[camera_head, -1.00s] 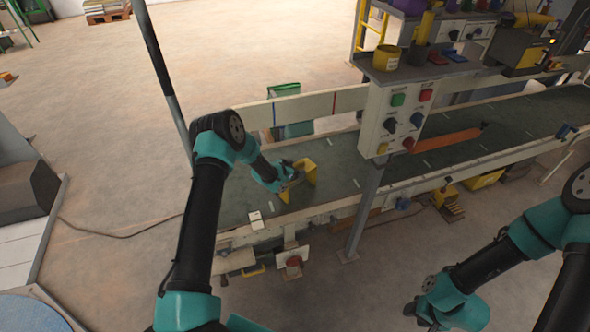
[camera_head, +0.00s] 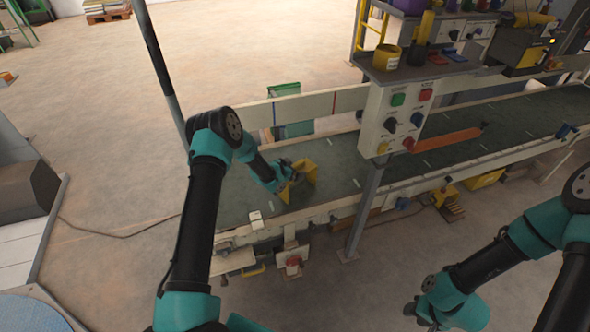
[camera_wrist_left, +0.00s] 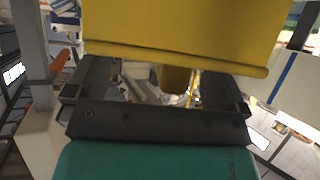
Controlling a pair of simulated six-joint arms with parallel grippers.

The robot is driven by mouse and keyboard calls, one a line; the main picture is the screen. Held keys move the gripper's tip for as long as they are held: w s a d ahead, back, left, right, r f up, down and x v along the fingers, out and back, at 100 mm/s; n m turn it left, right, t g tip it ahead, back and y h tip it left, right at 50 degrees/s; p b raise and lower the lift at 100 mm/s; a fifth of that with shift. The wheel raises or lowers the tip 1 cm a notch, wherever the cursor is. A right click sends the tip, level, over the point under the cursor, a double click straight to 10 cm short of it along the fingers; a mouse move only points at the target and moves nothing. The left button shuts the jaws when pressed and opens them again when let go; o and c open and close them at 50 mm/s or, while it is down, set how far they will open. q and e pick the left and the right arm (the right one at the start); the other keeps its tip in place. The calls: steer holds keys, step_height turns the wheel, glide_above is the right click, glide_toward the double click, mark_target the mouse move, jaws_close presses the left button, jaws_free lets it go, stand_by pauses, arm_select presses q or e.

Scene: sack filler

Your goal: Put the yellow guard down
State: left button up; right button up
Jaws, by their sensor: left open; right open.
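The yellow guard (camera_head: 306,184) is at the left end of the dark green conveyor belt (camera_head: 340,160), partly hidden behind my left gripper. It fills the top of the left wrist view (camera_wrist_left: 180,30) as a broad yellow plate with a rolled lower edge. My left gripper (camera_head: 287,180) is open right beside the guard. Its two dark fingers stand apart in the left wrist view (camera_wrist_left: 153,88), just below the plate's edge; whether they touch the guard I cannot tell. My right gripper (camera_head: 422,314) is open, low in front of the conveyor, away from the guard.
A control panel (camera_head: 394,118) with coloured buttons and knobs stands on a post at the conveyor's front edge, right of the guard. An orange bar (camera_head: 447,140) crosses above the belt further right. A small white block (camera_head: 256,219) sits on the near rail.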

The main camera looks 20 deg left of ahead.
arm_select(q)
steer(key=v, duration=1.1)
steer(key=shift+f, duration=0.1)
steer(key=s+d+f+n+g, duration=0.1)
steer(key=s+d+n+g, duration=0.1)
steer(key=s, duration=0.9)
steer(key=s+d+f+n+g+y, duration=0.1)
steer(key=s+d+f+n+g, duration=0.1)
steer(key=s+d+g, duration=0.2)
steer(key=s+d+f+n+g, duration=0.2)
steer(key=s+d, duration=0.6)
steer(key=s, duration=1)
steer(key=shift+d+n+g+y, duration=0.2)
steer(key=shift+n+g+y, duration=0.3)
steer(key=shift+g, duration=0.5)
